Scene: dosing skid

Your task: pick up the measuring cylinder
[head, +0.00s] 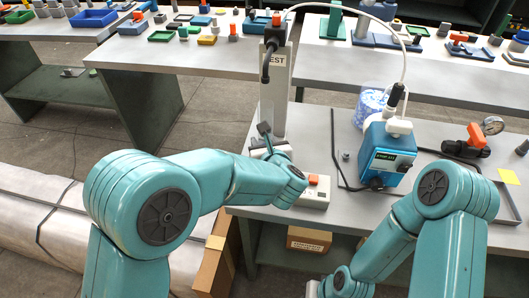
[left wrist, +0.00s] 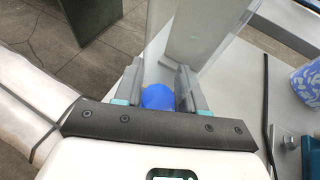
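The measuring cylinder is not clear in the head view. In the left wrist view a round blue part (left wrist: 158,97), perhaps the cylinder's, shows between the fingers of my left gripper (left wrist: 158,82). A pale see-through shape rises beyond it. The two fingers stand apart with the blue part filling most of the gap; I cannot tell whether they touch it. In the head view my left gripper (head: 266,136) is at the near bench's left end, in front of the grey upright panel (head: 274,92). My right arm comes in from the right; its gripper fingers are not visible.
On the bench are a white box with an orange button (head: 315,190), a blue dosing unit (head: 382,155) with cables, a blue-and-white tub (head: 367,105), and an orange-handled valve (head: 470,142) with a gauge. A cardboard box (head: 308,239) sits underneath. Crowded benches stand behind.

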